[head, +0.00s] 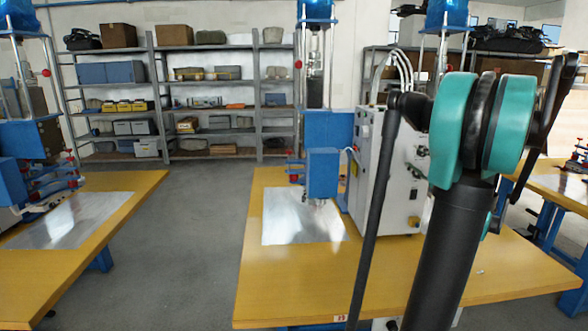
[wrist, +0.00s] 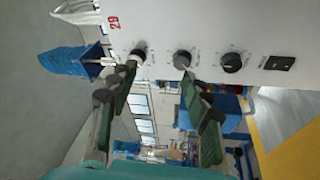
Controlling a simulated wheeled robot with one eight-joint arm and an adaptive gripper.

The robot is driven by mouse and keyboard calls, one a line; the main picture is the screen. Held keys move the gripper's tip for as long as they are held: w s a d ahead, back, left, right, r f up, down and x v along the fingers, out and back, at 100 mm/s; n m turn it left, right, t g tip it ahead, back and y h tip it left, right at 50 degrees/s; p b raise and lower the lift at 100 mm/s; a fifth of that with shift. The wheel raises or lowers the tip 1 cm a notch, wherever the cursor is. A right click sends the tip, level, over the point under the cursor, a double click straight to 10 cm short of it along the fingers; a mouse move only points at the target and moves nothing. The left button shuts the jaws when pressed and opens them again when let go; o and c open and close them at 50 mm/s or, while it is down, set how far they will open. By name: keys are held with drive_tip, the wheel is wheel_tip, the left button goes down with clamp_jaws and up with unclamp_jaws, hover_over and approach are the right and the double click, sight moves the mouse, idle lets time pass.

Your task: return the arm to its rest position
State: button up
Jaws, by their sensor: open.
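My gripper (wrist: 158,68) shows in the wrist view with its two green-padded fingers spread apart. Nothing is between them. Its fingertips appear near the knobs of a white control panel (wrist: 215,25); I cannot tell whether they touch it. In the head view my dark arm with teal joint covers rises at the right, in front of the middle workbench. My gripper cannot be made out clearly there.
A yellow workbench (head: 270,290) carries a blue welding machine (head: 322,172) and a white control cabinet (head: 370,150) close by my arm. Another yellow bench (head: 120,200) stands left. Grey floor (head: 200,210) lies clear between them. Loaded shelves (head: 152,80) line the back wall.

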drive_tip(key=s+a+f+m+g+h, duration=0.2)
drive_tip(key=s+a+f+m+g, duration=0.5)
drive_tip(key=s+a+f, duration=0.6)
drive_tip(key=s+a+f+m+g+h, duration=0.3)
drive_tip(key=s+a+f+m+g, duration=0.5)
drive_tip(key=s+f, duration=0.8)
drive_tip(key=a+f+m, duration=0.3)
drive_tip(key=a+f, duration=0.1)
drive_tip(key=a, duration=0.1)
drive_tip(key=shift+w, duration=0.1)
